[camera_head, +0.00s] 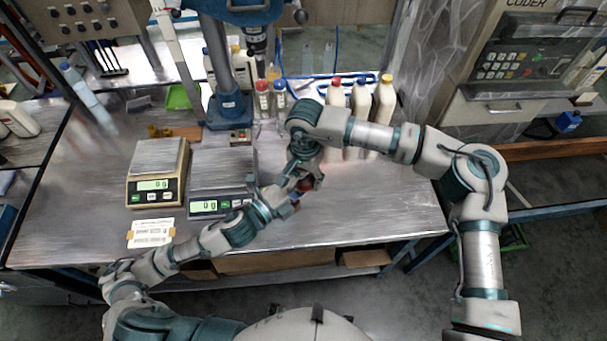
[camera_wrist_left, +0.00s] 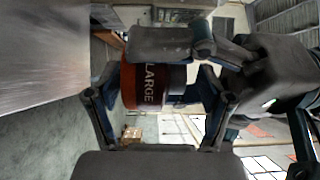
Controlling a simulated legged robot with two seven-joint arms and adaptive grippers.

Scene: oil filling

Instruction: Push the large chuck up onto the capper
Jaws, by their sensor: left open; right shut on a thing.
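The large chuck (camera_wrist_left: 145,85) is a brownish-orange cylinder marked LARGE. In the left wrist view it sits between the spread fingers of my left gripper (camera_wrist_left: 158,105), which is open. In the head view only a small reddish part of the chuck (camera_head: 305,185) shows between the two grippers. A dark grey cylinder, apparently the capper (camera_wrist_left: 177,80), adjoins the chuck's end. My right gripper (camera_head: 304,163) is above the chuck and shut on the capper, which is mostly hidden. I cannot tell how far the chuck is seated on it.
Two scales (camera_head: 152,188) (camera_head: 222,205) stand on the metal table (camera_head: 350,215) left of the grippers. Several white bottles (camera_head: 384,100) stand behind my right arm. A blue-based press stand (camera_head: 229,108) is at the back. The table's right front is clear.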

